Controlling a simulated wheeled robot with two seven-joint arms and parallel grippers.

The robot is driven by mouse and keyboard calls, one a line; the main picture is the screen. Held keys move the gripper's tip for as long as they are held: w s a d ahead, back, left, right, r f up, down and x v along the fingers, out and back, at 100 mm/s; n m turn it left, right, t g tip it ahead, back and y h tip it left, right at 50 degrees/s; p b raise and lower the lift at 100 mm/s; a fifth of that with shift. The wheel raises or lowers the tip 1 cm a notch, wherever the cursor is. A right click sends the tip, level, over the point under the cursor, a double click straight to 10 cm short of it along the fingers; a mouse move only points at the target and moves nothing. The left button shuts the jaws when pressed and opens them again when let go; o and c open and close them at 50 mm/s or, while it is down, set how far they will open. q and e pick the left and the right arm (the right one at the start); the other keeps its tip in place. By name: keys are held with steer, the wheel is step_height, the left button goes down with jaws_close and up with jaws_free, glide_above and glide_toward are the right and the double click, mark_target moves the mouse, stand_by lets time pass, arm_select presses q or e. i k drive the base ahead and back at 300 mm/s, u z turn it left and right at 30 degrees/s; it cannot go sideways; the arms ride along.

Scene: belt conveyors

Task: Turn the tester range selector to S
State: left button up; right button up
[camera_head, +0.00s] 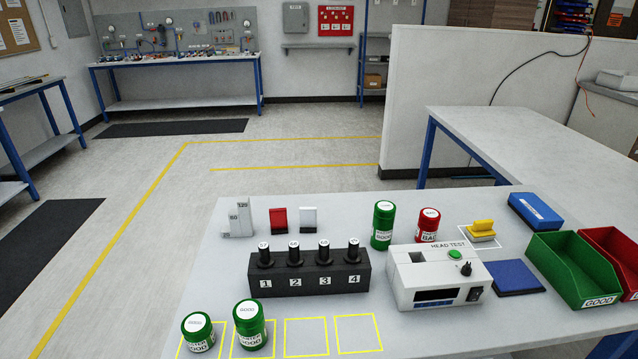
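The tester (410,280), a white box labelled HEAD TEST, stands on the grey bench right of centre. A small black knob (465,269), which looks like the range selector, sits on its sloped top at the right. Its range marks and pointer are too small to read. A green button (455,254) is above and left of the knob. A dark display (436,297) and a black rocker switch (474,294) are on the front face. Neither of my grippers is in view.
A black block (310,282) with numbered posts stands left of the tester. Green jars (249,325), a red jar (428,225), a yellow-handled piece (482,229), a blue pad (515,277) and a green bin (573,268) surround it. The bench in front of the tester is clear.

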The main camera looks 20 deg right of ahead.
mark_target(467, 269)
steer(key=z, duration=1.3)
